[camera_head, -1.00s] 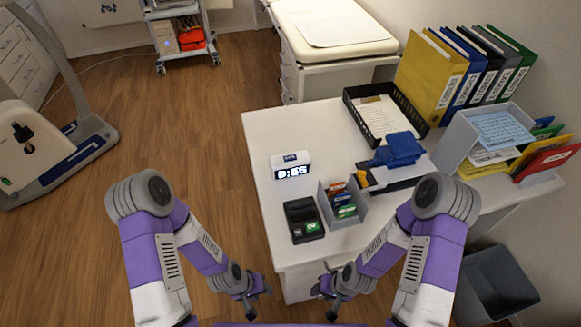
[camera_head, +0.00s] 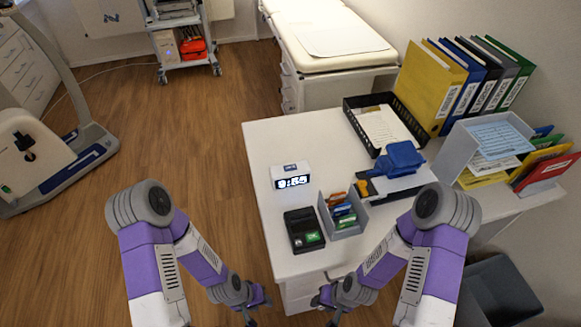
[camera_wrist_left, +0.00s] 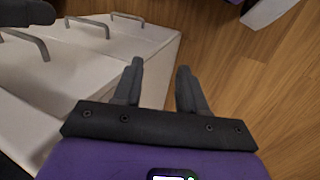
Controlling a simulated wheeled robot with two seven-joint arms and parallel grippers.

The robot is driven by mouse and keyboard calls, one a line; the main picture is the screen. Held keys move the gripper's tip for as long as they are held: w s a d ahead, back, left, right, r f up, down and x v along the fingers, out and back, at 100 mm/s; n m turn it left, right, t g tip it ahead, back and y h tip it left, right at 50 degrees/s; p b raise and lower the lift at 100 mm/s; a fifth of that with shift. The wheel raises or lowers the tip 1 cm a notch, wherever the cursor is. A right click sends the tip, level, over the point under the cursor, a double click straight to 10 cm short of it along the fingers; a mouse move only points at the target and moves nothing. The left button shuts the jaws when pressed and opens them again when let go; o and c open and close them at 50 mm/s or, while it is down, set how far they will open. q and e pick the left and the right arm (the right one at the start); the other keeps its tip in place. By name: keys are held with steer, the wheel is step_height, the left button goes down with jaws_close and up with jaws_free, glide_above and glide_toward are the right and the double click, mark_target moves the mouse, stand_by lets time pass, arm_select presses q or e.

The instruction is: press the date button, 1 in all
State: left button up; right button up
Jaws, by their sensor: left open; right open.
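A small white digital clock (camera_head: 291,180) stands on the left part of the white desk, its lit display facing me. A dark blue patch that looks like a button (camera_head: 290,167) is on its top; I cannot read any label there. My left gripper (camera_head: 259,307) is open and empty, low in front of the desk's near edge. Its two fingers also show apart in the left wrist view (camera_wrist_left: 160,68). My right gripper (camera_head: 325,308) is open and empty, also low at the near edge. Both are well apart from the clock.
A black device with a green key (camera_head: 303,230) and a grey card holder (camera_head: 344,215) stand between my grippers and the clock. A blue punch (camera_head: 399,158), black tray (camera_head: 384,125) and binders are further right. The desk's far left (camera_head: 290,135) is clear.

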arm_select(q)
jaws_close()
stand_by(1.5)
